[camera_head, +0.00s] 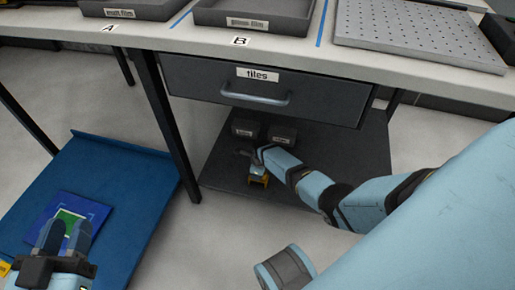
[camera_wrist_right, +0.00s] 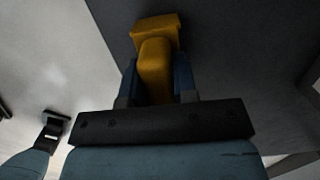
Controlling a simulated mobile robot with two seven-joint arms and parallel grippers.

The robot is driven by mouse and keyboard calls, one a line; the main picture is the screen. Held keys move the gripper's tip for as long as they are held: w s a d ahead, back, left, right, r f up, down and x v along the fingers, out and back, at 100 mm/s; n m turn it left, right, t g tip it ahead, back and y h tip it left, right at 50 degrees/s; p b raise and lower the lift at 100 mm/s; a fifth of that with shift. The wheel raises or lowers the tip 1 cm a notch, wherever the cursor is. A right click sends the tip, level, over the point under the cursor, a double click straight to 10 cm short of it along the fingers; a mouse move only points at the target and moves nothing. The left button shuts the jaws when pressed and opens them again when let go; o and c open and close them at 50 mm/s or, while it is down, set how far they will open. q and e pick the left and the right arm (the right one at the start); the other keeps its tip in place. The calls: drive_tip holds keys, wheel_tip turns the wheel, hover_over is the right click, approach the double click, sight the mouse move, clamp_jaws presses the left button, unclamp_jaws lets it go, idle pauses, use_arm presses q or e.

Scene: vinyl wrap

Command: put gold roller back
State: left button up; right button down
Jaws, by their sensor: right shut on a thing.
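The gold roller (camera_wrist_right: 155,65) is a yellow block-like piece gripped between the blue fingers of my right gripper (camera_wrist_right: 157,88) in the right wrist view. In the head view the gold roller (camera_head: 259,180) shows small at the end of my right arm, over the dark lower shelf (camera_head: 225,170) under the table. Whether it touches the shelf I cannot tell. My left gripper (camera_head: 65,238) is at the lower left, its two fingers apart and nothing seen between them, above a blue board with a green patch (camera_head: 70,217).
Two dark labelled boxes (camera_head: 245,128) (camera_head: 282,134) stand on the lower shelf behind the roller. A closed tiles drawer (camera_head: 200,78) hangs above it. A table leg (camera_head: 168,125) stands left of the shelf. Film trays (camera_head: 240,20) and a perforated plate (camera_head: 420,35) lie on the tabletop.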

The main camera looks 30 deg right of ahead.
use_arm(q)
drive_tip(key=shift+w+r, duration=0.1)
drive_tip(key=shift+w, duration=0.05)
use_arm(e)
drive_tip(key=c, duration=0.9)
unclamp_jaws()
drive_tip(key=shift+s+a+f, duration=0.15)
drive_tip(key=shift+s+f, duration=0.1)
drive_tip(key=shift+f, duration=0.05)
